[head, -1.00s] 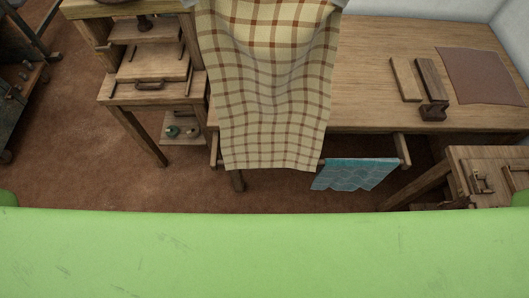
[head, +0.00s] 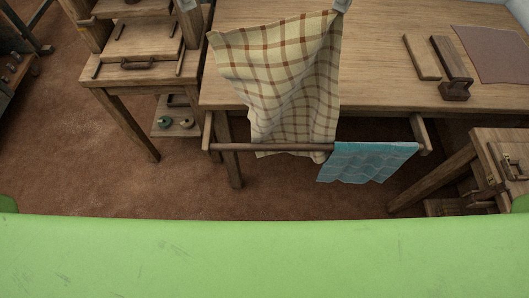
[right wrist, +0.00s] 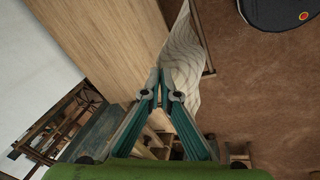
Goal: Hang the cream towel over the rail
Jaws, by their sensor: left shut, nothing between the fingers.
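The cream towel (head: 290,75), checked with brown lines, hangs from its upper right corner in my right gripper (head: 341,5). Its upper left part droops over the table front, with a free corner to the left. Its lower end passes behind the wooden rail (head: 250,147) and shows just below it. My right gripper is shut on the towel; in the right wrist view its fingertips (right wrist: 161,92) meet with the pale cloth (right wrist: 184,80) beyond. My left gripper (head: 188,5) is shut and empty at the top edge, left of the towel, mostly out of frame.
A blue cloth (head: 365,160) hangs over the rail's right end. The rail sits before the wooden table (head: 390,90), which bears wooden blocks (head: 452,70) and a brown sheet (head: 495,52). A drawer stand (head: 140,65) is at left, another wooden stand (head: 500,160) at right.

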